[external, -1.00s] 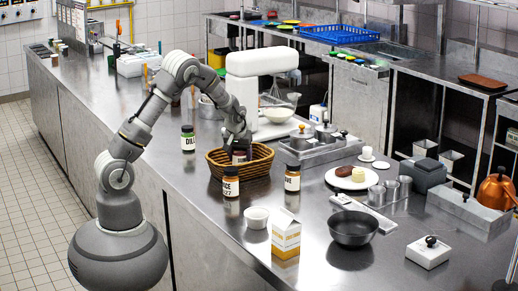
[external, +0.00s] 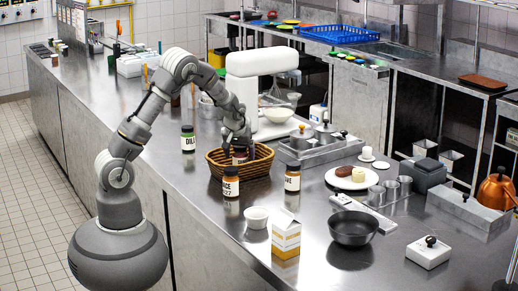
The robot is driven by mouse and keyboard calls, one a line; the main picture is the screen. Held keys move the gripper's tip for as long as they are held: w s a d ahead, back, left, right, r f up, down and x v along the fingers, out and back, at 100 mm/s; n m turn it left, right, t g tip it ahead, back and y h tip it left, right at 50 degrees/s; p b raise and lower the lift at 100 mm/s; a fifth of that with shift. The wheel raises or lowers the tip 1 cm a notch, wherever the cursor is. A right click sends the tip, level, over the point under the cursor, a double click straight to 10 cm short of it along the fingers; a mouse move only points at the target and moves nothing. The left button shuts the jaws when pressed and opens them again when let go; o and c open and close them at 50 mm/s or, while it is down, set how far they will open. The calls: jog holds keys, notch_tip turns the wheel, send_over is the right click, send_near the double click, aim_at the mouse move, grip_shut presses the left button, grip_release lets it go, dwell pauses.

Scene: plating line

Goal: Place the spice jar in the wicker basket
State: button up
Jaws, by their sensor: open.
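The wicker basket (external: 262,167) is brown and oval and stands on the steel counter. A spice jar (external: 239,156) with a pale label is inside the basket, partly hidden by the basket's near rim and my gripper. My gripper (external: 239,146) points down over the basket, right at the jar's top, with its jaws open. Whether the fingers touch the jar is too small to tell.
A white stand mixer (external: 262,90) stands behind the basket. A white bowl (external: 256,217), a yellow-and-white carton (external: 286,238) and a dark bowl (external: 353,228) are in front. A steel container tray (external: 318,150) and a plate of food (external: 352,183) are to the right.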

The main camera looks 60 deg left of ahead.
jog(key=p+v, duration=0.2)
jog(key=v, duration=0.8)
jog(key=shift+p, duration=0.4)
jog(key=shift+r, duration=0.15)
jog(key=w+d+r+m+t+h, duration=0.1)
jog(key=d+r+m+t, duration=0.2)
jog(key=r, duration=1.2)
jog(key=w+d+r+m+t+h, duration=0.1)
jog(key=d+r+m+t, duration=0.2)
jog(key=r, duration=1.1)
jog(key=s+d+r+m+t, duration=0.1)
jog(key=s+d+r+t, duration=0.1)
jog(key=r, duration=0.5)
jog(key=s+d+r+m+t, duration=0.1)
jog(key=s+d+r+t, duration=0.1)
jog(key=s+r, duration=0.3)
jog(key=s+d+r+m+t+h, duration=0.1)
jog(key=s+r, duration=0.3)
jog(key=r, duration=0.6)
jog(key=shift+s+d+r+t, duration=0.25)
jog(key=shift+d+t, duration=0.35)
jog(key=shift+d, duration=0.05)
